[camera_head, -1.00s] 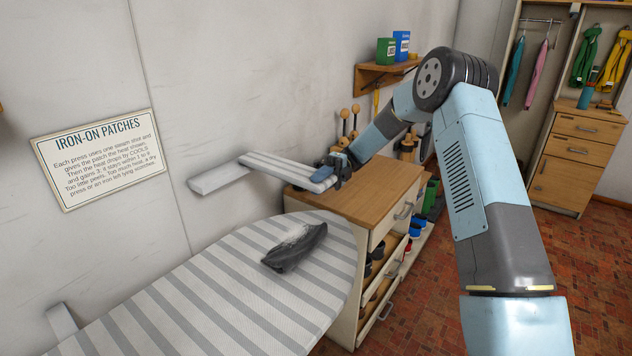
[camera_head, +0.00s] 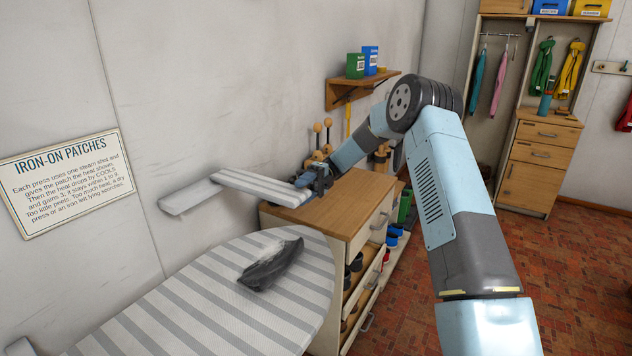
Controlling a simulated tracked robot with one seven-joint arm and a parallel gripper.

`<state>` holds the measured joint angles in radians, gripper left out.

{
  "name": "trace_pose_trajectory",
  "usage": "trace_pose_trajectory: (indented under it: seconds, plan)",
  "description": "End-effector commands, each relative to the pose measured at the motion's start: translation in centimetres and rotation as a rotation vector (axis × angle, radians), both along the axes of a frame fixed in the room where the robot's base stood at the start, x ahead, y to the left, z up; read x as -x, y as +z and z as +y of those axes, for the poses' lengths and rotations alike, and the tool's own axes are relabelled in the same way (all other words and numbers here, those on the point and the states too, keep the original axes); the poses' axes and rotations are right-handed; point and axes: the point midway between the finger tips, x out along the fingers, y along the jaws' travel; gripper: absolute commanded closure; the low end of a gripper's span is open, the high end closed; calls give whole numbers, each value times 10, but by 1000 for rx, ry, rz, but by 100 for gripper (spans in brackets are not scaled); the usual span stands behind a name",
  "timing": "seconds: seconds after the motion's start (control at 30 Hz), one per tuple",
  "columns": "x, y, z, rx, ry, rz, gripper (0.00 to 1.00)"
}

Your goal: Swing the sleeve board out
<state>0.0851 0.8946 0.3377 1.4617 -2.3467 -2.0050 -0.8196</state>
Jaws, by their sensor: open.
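The sleeve board (camera_head: 262,187) is a narrow striped board on a pale wall bracket (camera_head: 190,197). It stands out from the wall above and behind the ironing board (camera_head: 215,300). My gripper (camera_head: 306,181) is at its free right end, by a blue end piece. The jaws are open and look very close to that end; I cannot tell whether they touch it. The fingers are small and partly hidden by my wrist.
A wooden-topped cabinet (camera_head: 335,205) with open drawers stands below my gripper. A wall shelf (camera_head: 362,88) holds green and blue boxes. Red tiled floor (camera_head: 570,270) is free at the right.

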Motion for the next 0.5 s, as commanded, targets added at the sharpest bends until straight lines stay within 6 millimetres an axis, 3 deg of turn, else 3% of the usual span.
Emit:
trace_pose_trajectory:
  seconds: [0.5]
  plan:
    - [-61,-1,-43,-4,-6,-1,51]
